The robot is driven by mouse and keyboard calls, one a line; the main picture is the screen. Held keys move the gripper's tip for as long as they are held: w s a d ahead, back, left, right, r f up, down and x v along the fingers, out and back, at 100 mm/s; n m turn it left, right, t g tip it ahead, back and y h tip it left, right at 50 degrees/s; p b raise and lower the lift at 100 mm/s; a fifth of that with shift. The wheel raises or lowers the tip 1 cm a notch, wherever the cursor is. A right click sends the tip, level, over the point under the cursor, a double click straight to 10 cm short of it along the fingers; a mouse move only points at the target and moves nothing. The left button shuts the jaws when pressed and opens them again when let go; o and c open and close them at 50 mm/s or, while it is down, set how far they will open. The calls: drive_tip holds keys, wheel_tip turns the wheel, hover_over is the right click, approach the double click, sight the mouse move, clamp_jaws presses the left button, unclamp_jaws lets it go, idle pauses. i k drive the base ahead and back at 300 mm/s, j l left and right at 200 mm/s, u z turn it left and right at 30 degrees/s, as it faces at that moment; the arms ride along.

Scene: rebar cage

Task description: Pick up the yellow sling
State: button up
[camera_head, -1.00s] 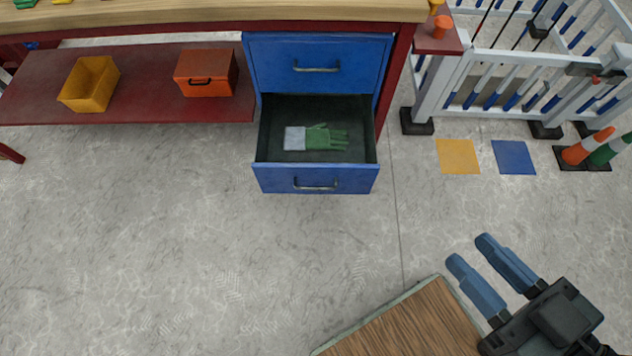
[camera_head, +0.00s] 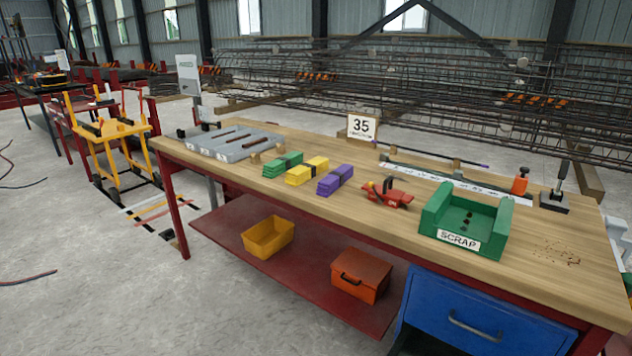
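The yellow sling (camera_head: 307,171) is a folded bundle with a dark band around it, lying on the wooden workbench. It sits between the green sling (camera_head: 283,164) on its left and the purple sling (camera_head: 335,179) on its right. The slings lie close together, and I cannot tell whether they touch. My gripper is not in the present head view.
The workbench (camera_head: 420,232) also bears a grey tray (camera_head: 235,142), a red tool (camera_head: 388,194), a green SCRAP bin (camera_head: 466,218) and a "35" sign (camera_head: 362,127). Below are a yellow bin (camera_head: 267,238) and an orange box (camera_head: 360,275).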

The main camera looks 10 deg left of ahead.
sight(299, 175)
drive_tip(key=i+j+z, duration=0.15)
drive_tip(key=i+j, duration=0.55)
drive_tip(key=i+j+z, duration=0.3)
drive_tip(key=j, duration=1.35)
drive_tip(key=i+j+z, duration=0.3)
drive_tip(key=j, duration=1.4)
drive_tip(key=j+z, duration=0.3)
drive_tip(key=j, duration=1.45)
drive_tip(key=i+j, duration=0.1)
drive_tip(key=i, duration=0.5)
